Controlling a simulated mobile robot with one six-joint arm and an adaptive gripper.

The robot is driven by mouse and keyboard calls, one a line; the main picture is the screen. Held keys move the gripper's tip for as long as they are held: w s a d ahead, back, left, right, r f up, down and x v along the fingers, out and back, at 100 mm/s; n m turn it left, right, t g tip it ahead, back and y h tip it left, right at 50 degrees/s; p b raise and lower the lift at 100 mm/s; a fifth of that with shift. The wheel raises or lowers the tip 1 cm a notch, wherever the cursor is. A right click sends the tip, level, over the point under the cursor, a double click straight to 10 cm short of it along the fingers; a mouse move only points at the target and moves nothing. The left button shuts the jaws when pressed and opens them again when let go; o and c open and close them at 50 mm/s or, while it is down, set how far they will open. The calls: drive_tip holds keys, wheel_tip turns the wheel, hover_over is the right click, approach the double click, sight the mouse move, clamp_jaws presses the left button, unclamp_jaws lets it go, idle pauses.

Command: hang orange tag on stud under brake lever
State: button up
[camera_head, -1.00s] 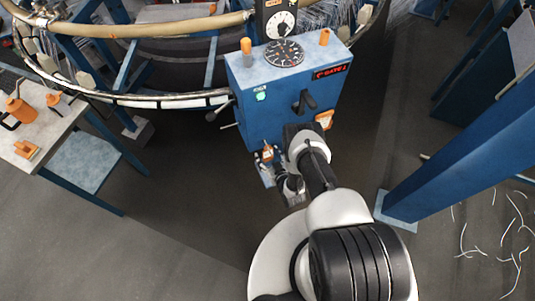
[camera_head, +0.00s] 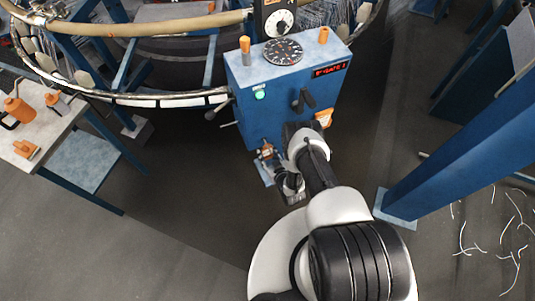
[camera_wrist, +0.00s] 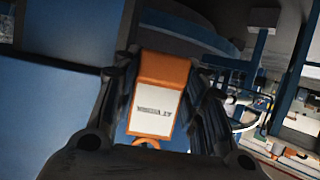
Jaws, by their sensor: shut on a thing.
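The orange tag (camera_wrist: 158,95) with a white printed panel is between the fingers of my gripper (camera_wrist: 165,90) in the wrist view. My gripper is shut on it. In the head view my gripper (camera_head: 267,155) is low beside the left part of the blue control box's front face, and a small orange bit shows there. A black lever (camera_head: 305,99), which looks like the brake lever, is on that face, up and right of my gripper. I cannot make out the stud in either view.
The blue control box (camera_head: 255,88) has a dial on top and an orange-and-white plate (camera_head: 323,118) on its face. The loom ring (camera_head: 150,100) lies to the left. A side table (camera_head: 50,125) stands further left, and a blue post (camera_head: 440,165) stands at the right.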

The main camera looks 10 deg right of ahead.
drive_tip(key=shift+s, duration=0.15)
drive_tip(key=shift+s+r+p, duration=0.2)
drive_tip(key=shift+s+p, duration=0.15)
drive_tip(key=shift+s+d, duration=0.1)
drive_tip(key=shift+s, duration=0.15)
drive_tip(key=shift+s+d+r+p, duration=0.1)
drive_tip(key=shift+s+p, duration=0.2)
drive_tip(key=shift+s, duration=0.45)
drive_tip(key=shift+s+d+r+p, duration=0.15)
drive_tip(key=shift+s+p, duration=0.2)
drive_tip(key=shift+s, duration=0.4)
drive_tip(key=shift+s+d+r+p, duration=0.1)
drive_tip(key=shift+s+p, duration=0.2)
drive_tip(key=shift+s, duration=0.55)
